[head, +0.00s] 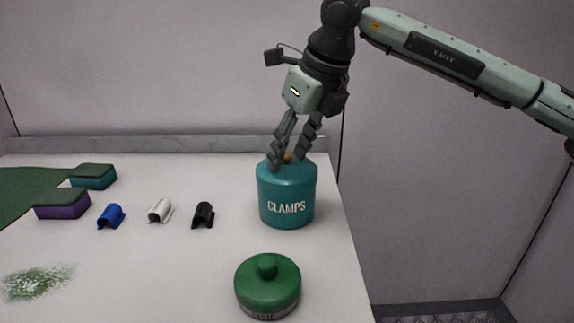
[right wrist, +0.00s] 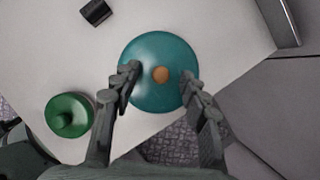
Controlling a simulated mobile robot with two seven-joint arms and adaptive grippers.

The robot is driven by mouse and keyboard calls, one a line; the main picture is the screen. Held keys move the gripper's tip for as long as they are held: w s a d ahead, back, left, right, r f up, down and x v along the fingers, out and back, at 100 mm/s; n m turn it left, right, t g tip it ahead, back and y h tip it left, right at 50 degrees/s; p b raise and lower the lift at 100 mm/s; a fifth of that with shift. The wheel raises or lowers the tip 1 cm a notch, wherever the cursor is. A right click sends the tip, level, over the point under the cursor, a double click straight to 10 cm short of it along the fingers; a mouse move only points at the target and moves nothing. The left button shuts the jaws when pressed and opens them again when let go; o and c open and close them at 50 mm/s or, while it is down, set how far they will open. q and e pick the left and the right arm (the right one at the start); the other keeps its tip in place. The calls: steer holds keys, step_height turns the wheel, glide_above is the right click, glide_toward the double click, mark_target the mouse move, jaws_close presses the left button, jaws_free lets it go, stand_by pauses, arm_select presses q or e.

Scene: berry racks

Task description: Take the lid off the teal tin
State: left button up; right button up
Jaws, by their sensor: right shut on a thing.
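The teal tin (head: 287,208), lettered CLAMPS, stands upright near the right edge of the table. Its round teal lid (right wrist: 158,50) has a small orange-brown knob (right wrist: 160,74) in the middle and looks seated on the tin. My right gripper (head: 288,158) comes down from above, with one finger on each side of the knob. It also shows in the right wrist view (right wrist: 160,82). It is shut on the lid; the exact contact of the fingertips is hard to see. The left gripper is in neither view.
A green lidded tin (head: 267,287) stands in front of the teal tin. Blue (head: 111,216), white (head: 160,211) and black (head: 203,215) clips lie to the left. Teal (head: 93,178) and purple (head: 62,205) sponges are farther left. A low ledge (head: 180,144) runs behind.

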mark_target(289, 156)
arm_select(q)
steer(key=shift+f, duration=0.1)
arm_select(e)
steer(key=shift+s+f, duration=0.15)
steer(key=shift+f, duration=0.35)
steer(key=shift+r, duration=0.2)
steer(key=shift+c, duration=0.2)
steer(key=shift+r, duration=0.35)
jaws_close()
steer(key=r, duration=0.3)
steer(key=shift+w+a+b, duration=0.1)
steer(key=shift+w+b, duration=0.1)
steer(key=shift+b, duration=0.1)
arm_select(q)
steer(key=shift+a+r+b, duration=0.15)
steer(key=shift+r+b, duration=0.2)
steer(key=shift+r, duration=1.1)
arm_select(e)
steer(key=s+a+r, duration=0.4)
steer(key=a+r, duration=0.3)
steer(key=a, duration=0.3)
steer(key=shift+a, duration=0.35)
